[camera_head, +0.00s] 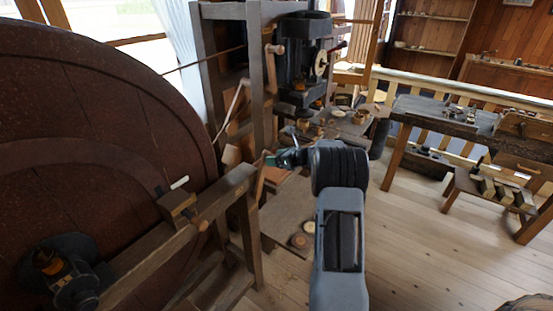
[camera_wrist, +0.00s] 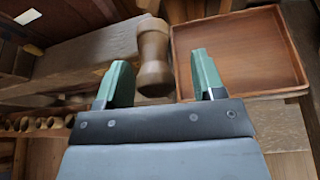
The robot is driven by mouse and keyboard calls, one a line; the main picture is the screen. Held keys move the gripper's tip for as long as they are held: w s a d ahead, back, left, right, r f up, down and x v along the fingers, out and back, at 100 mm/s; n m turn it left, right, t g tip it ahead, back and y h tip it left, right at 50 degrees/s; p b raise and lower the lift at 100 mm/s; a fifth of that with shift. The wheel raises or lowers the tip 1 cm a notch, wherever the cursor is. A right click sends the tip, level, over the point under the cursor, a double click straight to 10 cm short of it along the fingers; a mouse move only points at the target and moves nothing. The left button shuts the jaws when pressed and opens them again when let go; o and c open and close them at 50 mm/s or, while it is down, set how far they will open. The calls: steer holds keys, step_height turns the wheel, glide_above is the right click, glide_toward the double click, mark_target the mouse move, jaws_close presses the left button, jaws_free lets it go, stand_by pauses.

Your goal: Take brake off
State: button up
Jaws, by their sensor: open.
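A large dark red-brown wheel (camera_head: 100,110) fills the left of the head view. Beside it, a wooden block (camera_head: 176,203) with a turned wooden handle (camera_head: 199,223) sits on a timber beam (camera_head: 150,245); this looks like the brake. My gripper (camera_head: 277,159) is beyond the beam's far end, apart from the block. In the wrist view, my gripper's green fingers (camera_wrist: 161,62) are open and empty. A turned wooden knob (camera_wrist: 154,60), likely that handle, shows between them farther off, with no visible contact. The beam (camera_wrist: 90,48) runs behind it.
A shallow brown tray (camera_wrist: 242,50) lies right of the knob in the wrist view. A timber frame with a dark machine (camera_head: 303,60) stands behind my gripper. A workbench (camera_head: 450,118) is at the right. The plank floor (camera_head: 430,250) at the right front is clear.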

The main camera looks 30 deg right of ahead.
steer(key=b+v, duration=0.2)
steer(key=v, duration=1.2)
steer(key=shift+b, duration=0.4)
steer(key=shift+w, duration=0.1)
